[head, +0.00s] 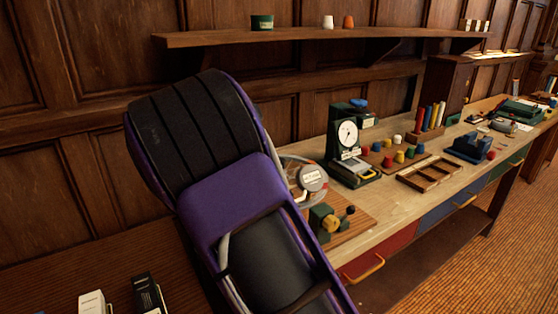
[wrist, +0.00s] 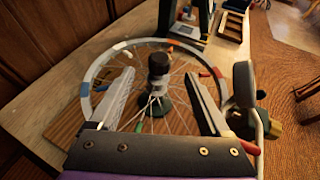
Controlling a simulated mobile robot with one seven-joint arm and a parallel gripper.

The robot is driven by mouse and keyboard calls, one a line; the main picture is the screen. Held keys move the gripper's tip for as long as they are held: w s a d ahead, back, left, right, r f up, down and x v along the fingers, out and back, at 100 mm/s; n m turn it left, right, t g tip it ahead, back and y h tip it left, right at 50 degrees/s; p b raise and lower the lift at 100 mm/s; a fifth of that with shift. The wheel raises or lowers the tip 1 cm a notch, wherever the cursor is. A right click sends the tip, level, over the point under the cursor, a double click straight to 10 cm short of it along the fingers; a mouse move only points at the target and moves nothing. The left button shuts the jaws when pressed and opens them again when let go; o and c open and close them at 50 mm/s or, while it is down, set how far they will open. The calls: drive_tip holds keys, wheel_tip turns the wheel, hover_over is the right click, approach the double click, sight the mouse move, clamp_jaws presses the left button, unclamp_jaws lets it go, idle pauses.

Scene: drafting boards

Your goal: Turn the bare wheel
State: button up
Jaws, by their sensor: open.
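The bare wheel (wrist: 99,67), a spoked rim with no tyre, lies flat in the wrist view. Small coloured tabs sit around its rim. A dark upright hub (wrist: 158,68) stands at its middle. My gripper (wrist: 160,76) is open and empty over the wheel, one finger on each side of the hub. Whether the fingers touch the spokes or rim I cannot tell. The near part of the wheel is hidden by my gripper body. In the head view my arm covers most of the wheel and all of the fingers.
A grey round disc (wrist: 243,86) on a brass-and-green fitting stands close at the wheel's right. A dial gauge (head: 346,133), coloured pegs and a divided wooden tray (head: 428,173) are farther along the bench. A shelf (head: 330,37) runs above.

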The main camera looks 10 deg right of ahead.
drive_tip(key=x, duration=0.9)
clamp_jaws()
idle(0.4)
